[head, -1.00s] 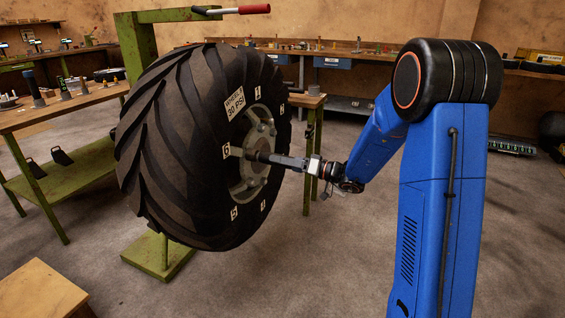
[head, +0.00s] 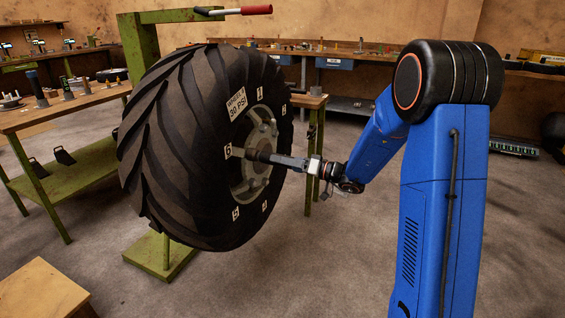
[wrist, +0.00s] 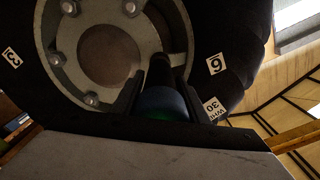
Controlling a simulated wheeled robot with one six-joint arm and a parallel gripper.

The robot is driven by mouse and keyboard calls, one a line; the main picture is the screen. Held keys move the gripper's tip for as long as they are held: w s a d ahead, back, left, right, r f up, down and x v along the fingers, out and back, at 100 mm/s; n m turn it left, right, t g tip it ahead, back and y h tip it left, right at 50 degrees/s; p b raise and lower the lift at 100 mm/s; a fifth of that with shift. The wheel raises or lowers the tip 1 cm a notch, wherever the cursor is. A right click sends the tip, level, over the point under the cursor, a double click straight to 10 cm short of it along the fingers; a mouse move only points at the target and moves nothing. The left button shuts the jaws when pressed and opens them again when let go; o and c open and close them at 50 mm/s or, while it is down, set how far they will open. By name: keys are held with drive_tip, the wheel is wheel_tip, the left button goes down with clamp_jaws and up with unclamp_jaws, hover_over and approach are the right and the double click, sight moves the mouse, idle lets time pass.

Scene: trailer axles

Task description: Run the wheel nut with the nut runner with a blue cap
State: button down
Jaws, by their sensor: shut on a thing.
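A big black tyre (head: 175,150) on a pale hub (head: 262,135) stands upright on a green stand, with number labels around the hub. My gripper (head: 290,161) is shut on a dark nut runner (head: 258,155), which points at the hub beside label 6. In the wrist view the nut runner (wrist: 163,98) sits between the two fingers and shows a dark bluish body with a green edge. Its black tip overlaps the hub rim near label 6. The nut under the tip is hidden, so I cannot tell whether they touch. Several other wheel nuts (wrist: 91,99) show on the hub.
A green-framed bench (head: 60,115) with several tools stands at the left. A long workbench (head: 350,55) runs along the back wall. A wooden block (head: 40,290) is at the front left. The floor beneath my arm is clear.

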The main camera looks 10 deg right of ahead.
drive_tip(key=shift+s, duration=0.2)
drive_tip(key=shift+v, duration=2.1)
drive_tip(key=shift+w, duration=0.15)
